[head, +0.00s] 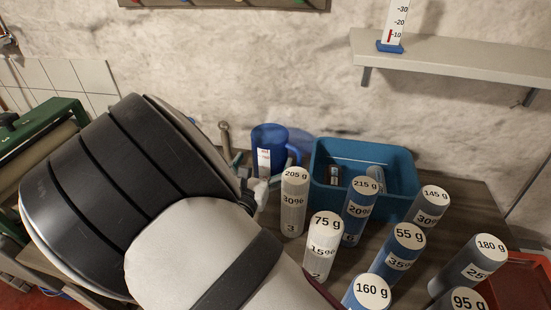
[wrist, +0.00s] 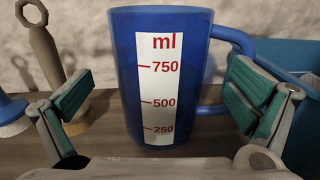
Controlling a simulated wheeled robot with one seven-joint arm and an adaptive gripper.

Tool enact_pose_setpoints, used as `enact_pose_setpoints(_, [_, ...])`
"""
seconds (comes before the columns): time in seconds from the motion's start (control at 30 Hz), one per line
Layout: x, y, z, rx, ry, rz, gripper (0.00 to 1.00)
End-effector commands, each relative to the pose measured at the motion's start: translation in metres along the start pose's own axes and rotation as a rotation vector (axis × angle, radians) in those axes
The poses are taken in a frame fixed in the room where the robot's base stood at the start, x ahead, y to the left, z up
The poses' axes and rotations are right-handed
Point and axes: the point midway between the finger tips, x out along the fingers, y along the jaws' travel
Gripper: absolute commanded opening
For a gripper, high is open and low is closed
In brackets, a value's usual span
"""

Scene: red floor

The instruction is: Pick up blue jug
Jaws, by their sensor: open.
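The blue jug (head: 268,148) stands upright on the table near the wall in the head view, with its handle to the right. In the wrist view the jug (wrist: 118,75) is large and close, with a white label marked in ml facing me. My gripper (wrist: 158,98) is open, with one green-padded finger left of the jug and the other on the right, by the handle. The fingers look clear of the jug body. I cannot tell whether the right finger touches the handle. In the head view my arm hides most of the gripper.
A blue bin (head: 400,165) with small items stands right of the jug. Several labelled cylinders, such as the 205 g one (head: 294,205), stand in front. A wooden-handled tool (wrist: 45,45) stands left of the jug. A shelf (head: 460,58) juts from the wall.

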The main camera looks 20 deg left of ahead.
Motion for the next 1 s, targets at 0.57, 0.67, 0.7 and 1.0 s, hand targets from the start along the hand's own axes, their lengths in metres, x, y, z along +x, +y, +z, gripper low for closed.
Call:
enact_pose_setpoints(0.57, [0.035,-0.001,-0.003,0.0,0.0,-0.002,0.91])
enact_pose_setpoints(0.67, [0.035,-0.001,-0.003,0.0,0.0,-0.001,0.68])
enact_pose_setpoints(0.7, [0.035,-0.001,-0.003,0.0,0.0,-0.001,0.59])
enact_pose_setpoints(1.0, [0.035,0.0,-0.001,0.002,-0.004,-0.002,0.24])
